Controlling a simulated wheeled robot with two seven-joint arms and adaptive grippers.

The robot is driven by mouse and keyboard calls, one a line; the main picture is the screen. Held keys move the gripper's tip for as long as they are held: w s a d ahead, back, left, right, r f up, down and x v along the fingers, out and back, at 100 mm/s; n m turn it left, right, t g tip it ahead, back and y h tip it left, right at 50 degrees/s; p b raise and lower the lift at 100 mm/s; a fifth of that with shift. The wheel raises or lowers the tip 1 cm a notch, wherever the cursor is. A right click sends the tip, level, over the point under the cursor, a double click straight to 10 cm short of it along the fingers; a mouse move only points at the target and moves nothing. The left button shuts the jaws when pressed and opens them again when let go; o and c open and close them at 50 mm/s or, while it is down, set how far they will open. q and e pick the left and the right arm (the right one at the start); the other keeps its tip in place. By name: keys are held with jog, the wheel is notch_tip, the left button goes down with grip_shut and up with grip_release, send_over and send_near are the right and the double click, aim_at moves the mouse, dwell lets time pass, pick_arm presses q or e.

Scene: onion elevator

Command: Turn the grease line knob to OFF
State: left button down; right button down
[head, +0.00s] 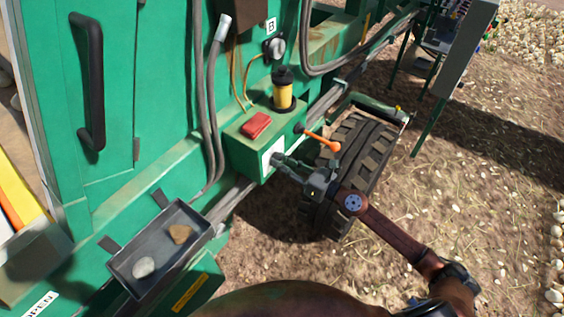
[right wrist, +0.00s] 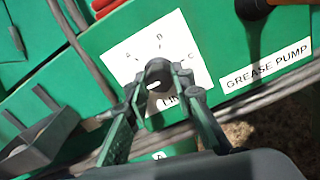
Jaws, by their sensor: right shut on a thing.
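The white dial plate (head: 268,156) is on the front of the green grease pump box (head: 240,150). In the right wrist view the dial plate (right wrist: 120,55) shows the letters A, B and C and a partly covered word. My right gripper (head: 279,160) reaches the plate from the right. In the wrist view its fingertips (right wrist: 157,76) are closed around the grease line knob at the dial's centre. The fingers hide most of the knob, so I cannot tell where it points. An OFF mark is not visible. My left gripper is out of view.
An orange-tipped lever (head: 322,141) sticks out beside the box, above my right gripper. A red block (head: 256,125) and a yellow reservoir (head: 283,92) are on top. A grey tray (head: 125,265) with two stones is at lower left. A tyre (head: 360,150) stands close on the right.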

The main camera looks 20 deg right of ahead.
jog(key=shift+f, duration=0.25)
jog(key=c, duration=2.1)
grip_release()
jog(key=o, duration=0.4)
jog(key=shift+r, duration=0.15)
jog(key=shift+o, duration=0.2)
jog(key=v, duration=1.2)
